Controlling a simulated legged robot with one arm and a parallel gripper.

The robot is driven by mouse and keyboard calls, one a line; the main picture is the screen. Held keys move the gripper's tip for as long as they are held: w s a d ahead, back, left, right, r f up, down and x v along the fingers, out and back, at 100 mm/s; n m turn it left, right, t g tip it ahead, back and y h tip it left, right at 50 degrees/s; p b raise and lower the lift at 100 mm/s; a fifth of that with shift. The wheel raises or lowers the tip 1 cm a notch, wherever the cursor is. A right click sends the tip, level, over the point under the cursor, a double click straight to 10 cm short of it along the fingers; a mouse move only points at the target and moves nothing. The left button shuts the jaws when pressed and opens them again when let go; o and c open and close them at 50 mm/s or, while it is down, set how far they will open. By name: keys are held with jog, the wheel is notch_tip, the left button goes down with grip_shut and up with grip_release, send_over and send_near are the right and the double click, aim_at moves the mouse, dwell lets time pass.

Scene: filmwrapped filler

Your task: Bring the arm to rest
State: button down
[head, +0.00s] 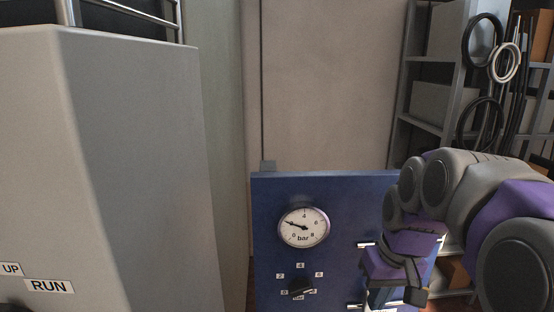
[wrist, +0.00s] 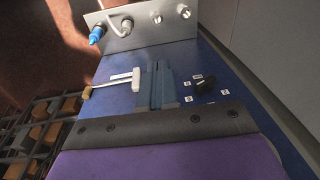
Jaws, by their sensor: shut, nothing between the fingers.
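My arm reaches in from the right in the head view, and my gripper (head: 385,297) points down in front of the right part of a blue panel (head: 340,195). In the wrist view my gripper (wrist: 156,70) shows its two blue-grey fingers side by side, shut with nothing between them. The blue panel (wrist: 235,105) lies behind them. A black selector knob (wrist: 205,85) with small number labels is right of the fingers. It also shows in the head view (head: 299,287). I cannot tell how far the fingertips are from the panel.
A round bar gauge (head: 303,228) sits above the knob. A grey cabinet (head: 130,160) with UP and RUN labels fills the left. Shelving (head: 425,75) with hanging rings stands at back right. In the wrist view, a white T-shaped fitting (wrist: 122,80) and a metal connector plate (wrist: 150,28) lie near the fingers.

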jog(key=s+a+f+g+b, duration=0.1)
jog(key=s+f+b, duration=0.4)
jog(key=s+f, duration=0.6)
jog(key=s+a+f+g+h+b, duration=0.1)
jog(key=s+a+f+b, duration=0.2)
jog(key=s+f, duration=0.9)
jog(key=shift+s+a+f+m+g+b, duration=0.3)
jog(key=shift+s+m+g+b, duration=0.1)
jog(key=shift+b, duration=0.6)
jog(key=shift+d, duration=0.1)
